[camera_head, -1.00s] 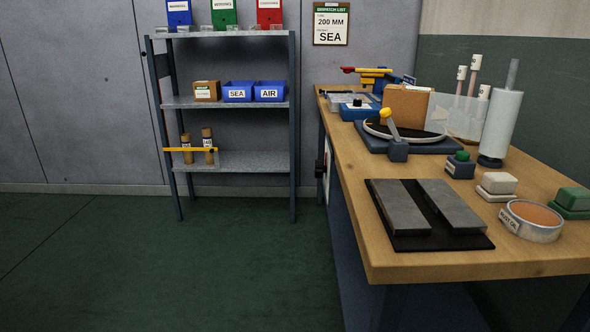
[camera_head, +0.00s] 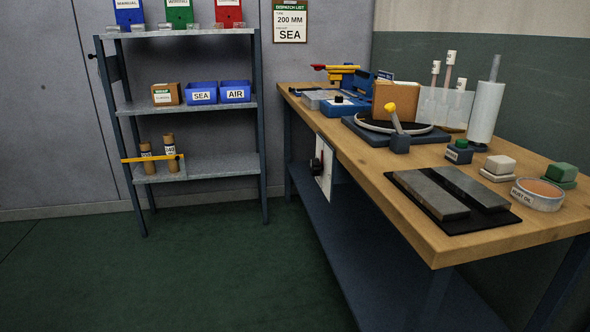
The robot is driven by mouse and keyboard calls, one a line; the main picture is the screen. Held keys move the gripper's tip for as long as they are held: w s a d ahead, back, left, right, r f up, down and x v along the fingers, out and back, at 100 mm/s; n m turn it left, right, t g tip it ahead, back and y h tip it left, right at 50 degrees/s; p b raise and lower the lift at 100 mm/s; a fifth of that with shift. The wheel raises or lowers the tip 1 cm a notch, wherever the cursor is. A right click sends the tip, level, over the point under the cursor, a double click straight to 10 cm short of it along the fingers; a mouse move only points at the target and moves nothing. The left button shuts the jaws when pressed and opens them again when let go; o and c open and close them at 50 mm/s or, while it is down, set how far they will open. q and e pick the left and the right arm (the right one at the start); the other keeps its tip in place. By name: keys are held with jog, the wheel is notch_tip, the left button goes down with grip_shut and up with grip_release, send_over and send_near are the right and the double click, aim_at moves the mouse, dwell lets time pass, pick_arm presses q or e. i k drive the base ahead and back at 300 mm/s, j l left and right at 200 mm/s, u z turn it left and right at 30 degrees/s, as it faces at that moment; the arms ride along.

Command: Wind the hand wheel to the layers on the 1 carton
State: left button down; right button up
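A plain brown carton (camera_head: 397,101) stands on a round black turntable (camera_head: 374,125) with a pale rim, on a dark blue base on the workbench. No layer figure is readable on the carton. A lever with a yellow knob (camera_head: 389,108) rises from a small dark blue block (camera_head: 400,144) in front of the turntable. No hand wheel is clearly recognisable. A white panel (camera_head: 325,168) with a dark red and black control hangs on the bench's left side; its marks are too small to read. Neither of my grippers is in view.
A shelf rack (camera_head: 200,107) with SEA and AIR bins stands left. The green floor (camera_head: 215,265) is clear. A dispatch list hangs behind.

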aim_at(316, 167)
jog(key=i+j, duration=0.25)
jog(key=j, duration=0.15)
jog(key=i+j+z, duration=0.15)
jog(key=i+j, duration=0.15)
jog(key=j, duration=0.15)
jog(key=i+j+z, duration=0.15)
jog(key=i+j, duration=0.15)
jog(key=i+j+z, duration=0.15)
jog(key=i+j, duration=0.15)
jog(key=i+j+z, duration=0.1)
jog(key=i+j, duration=0.2)
jog(key=j, duration=0.2)
jog(key=i+j+z, duration=0.15)
jog(key=j, duration=0.3)
jog(key=i+j+z, duration=0.15)
jog(key=i+j, duration=0.2)
jog(key=j+z, duration=0.35)
jog(key=j, duration=0.85)
